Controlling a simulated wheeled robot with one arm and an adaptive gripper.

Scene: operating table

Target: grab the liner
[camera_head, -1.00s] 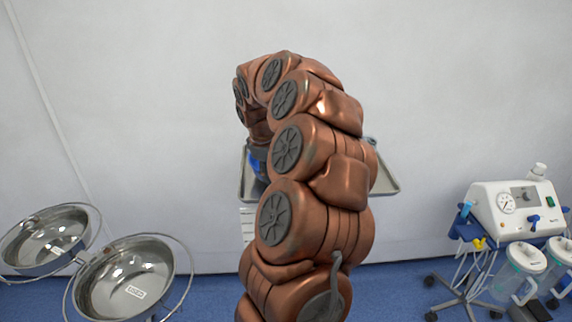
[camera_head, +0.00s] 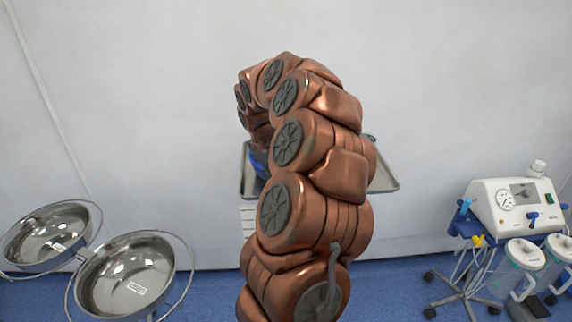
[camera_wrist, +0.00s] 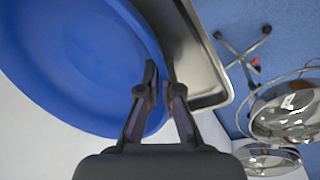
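A large round blue dish-like thing (camera_wrist: 75,60), which looks like the liner, fills the upper left of the wrist view. Only a small blue patch of it (camera_head: 259,163) shows beside my arm in the head view. My gripper (camera_wrist: 160,80) is at its right rim in the wrist view. One finger overlaps the blue side and the other is on the tray side. The fingers are close together with a narrow gap at the rim. I cannot tell whether they press on it. In the head view my arm hides the gripper.
A metal tray (camera_wrist: 207,85) lies right beside the blue rim; its edge also shows in the head view (camera_head: 385,183). Two steel basins on ring stands (camera_head: 125,275) stand at left. A wheeled medical device (camera_head: 515,208) with jars is at right.

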